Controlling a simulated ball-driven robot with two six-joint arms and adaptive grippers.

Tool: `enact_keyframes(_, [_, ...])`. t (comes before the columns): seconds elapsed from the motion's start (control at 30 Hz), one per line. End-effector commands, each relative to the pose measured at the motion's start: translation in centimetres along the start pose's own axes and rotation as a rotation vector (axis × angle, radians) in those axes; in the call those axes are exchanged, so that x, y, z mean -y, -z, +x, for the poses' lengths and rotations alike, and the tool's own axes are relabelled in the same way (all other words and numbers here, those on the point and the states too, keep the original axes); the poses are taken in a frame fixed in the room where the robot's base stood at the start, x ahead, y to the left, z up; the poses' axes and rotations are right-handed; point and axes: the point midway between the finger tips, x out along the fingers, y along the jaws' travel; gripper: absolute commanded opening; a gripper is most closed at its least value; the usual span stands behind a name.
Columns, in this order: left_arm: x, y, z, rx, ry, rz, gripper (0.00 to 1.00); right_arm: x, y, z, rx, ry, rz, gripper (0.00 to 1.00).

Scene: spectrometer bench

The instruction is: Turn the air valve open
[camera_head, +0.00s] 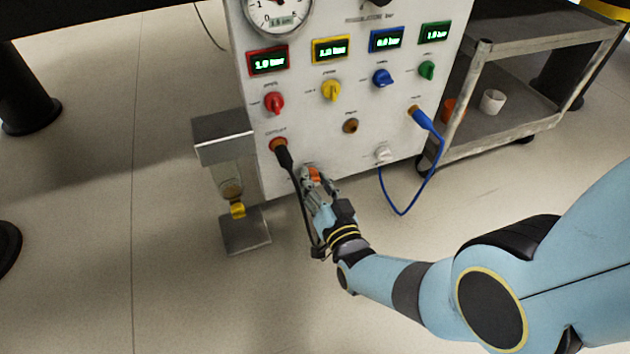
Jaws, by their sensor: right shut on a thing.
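A white control panel (353,130) stands upright at the top middle. My right gripper (313,177) is at the panel's lower edge, shut on a small orange valve knob (315,173). The gripper's fingers hide most of this knob, so its angle cannot be told. Above it are a red knob (274,102), a yellow knob (331,90), a blue knob (382,77) and a green knob (427,70). A white knob (383,153) is at the lower right of the panel. My left gripper is not in view.
A black hose (291,172) hangs from the panel's left outlet, close beside my right gripper. A blue cable (407,212) loops at the right. A metal stand with a glass bowl (231,188) is left of the panel. A grey cart (530,105) stands at the right.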

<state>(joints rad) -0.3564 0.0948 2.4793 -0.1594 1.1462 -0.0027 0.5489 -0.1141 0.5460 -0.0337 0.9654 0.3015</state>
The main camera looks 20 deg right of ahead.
Motion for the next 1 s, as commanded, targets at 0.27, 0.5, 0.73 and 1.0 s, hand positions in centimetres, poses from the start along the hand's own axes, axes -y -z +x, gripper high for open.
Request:
enact_keyframes(0.27, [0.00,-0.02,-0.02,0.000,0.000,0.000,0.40,-0.14,-0.09,-0.09,0.002,-0.001,0.249,0.01])
enact_keyframes(0.5, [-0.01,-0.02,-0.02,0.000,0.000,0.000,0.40,-0.22,-0.13,-0.09,0.001,-0.001,0.477,0.01])
enact_keyframes(0.73, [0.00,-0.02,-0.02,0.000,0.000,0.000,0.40,-0.29,-0.15,-0.08,0.001,-0.001,0.695,0.01])
enact_keyframes(1.0, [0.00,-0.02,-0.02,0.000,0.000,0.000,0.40,-0.37,-0.24,-0.08,0.001,-0.002,0.946,0.01])
